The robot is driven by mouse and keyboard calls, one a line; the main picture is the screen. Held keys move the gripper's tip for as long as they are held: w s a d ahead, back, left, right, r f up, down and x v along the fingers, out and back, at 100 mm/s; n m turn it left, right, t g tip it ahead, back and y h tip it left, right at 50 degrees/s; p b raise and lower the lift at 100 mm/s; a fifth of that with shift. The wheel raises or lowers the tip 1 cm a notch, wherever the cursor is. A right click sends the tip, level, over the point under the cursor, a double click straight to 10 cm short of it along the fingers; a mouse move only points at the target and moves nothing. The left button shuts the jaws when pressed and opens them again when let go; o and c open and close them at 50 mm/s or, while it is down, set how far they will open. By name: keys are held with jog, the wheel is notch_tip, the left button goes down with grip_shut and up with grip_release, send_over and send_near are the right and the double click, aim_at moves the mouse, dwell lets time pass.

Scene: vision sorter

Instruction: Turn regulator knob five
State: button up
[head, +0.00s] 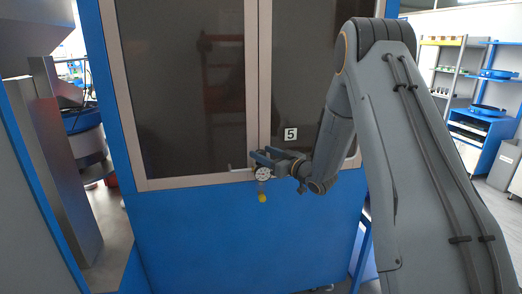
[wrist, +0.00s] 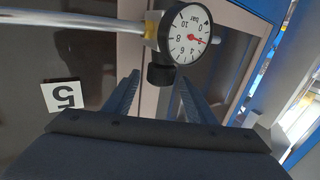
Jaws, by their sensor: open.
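The regulator has a round white pressure gauge (head: 263,173) on the front of the blue machine, below the sign marked 5 (head: 290,134). A short black knob (wrist: 160,75) sits beside the gauge there. My gripper (wrist: 158,80) is open, and its two fingers point toward the knob, one on either side of it. I cannot tell whether either finger touches it. In the head view my gripper (head: 262,156) is just above the gauge and hides the knob.
A metal pipe (wrist: 75,20) runs into the regulator from the left in the wrist view. A transparent bowl with a yellow end (head: 262,198) hangs below the gauge. The machine's dark glass doors (head: 185,85) stand behind. Shelves (head: 490,75) are at the far right.

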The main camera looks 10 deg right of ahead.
jog(key=shift+x, duration=1)
jog(key=shift+c, duration=0.2)
jog(key=c, duration=1)
jog(key=shift+m+h, duration=0.3)
jog(key=shift+h, duration=0.1)
